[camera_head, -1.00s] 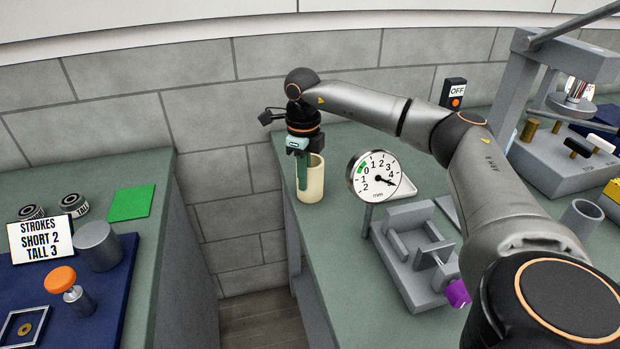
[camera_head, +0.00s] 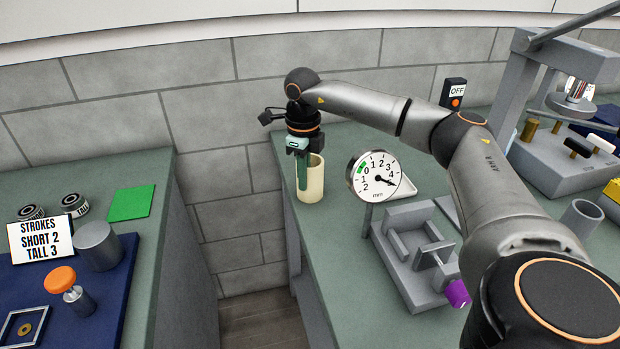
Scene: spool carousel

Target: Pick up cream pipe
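The cream pipe (camera_head: 312,184) stands upright on the green-topped right bench, near its left edge. It is a hollow cylinder with an open top. My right gripper (camera_head: 303,182) points straight down at the pipe from above. One long dark green finger shows at the pipe's left side, overlapping its rim and wall; the other finger is not clearly visible. I cannot tell whether the fingers are closed on the pipe's wall. My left gripper is not in the view.
A round dial gauge (camera_head: 375,176) stands just right of the pipe, with a grey vise-like fixture (camera_head: 415,258) in front of it. A grey tube (camera_head: 580,220) and a press (camera_head: 560,150) are farther right. A gap separates this bench from the left bench (camera_head: 160,190).

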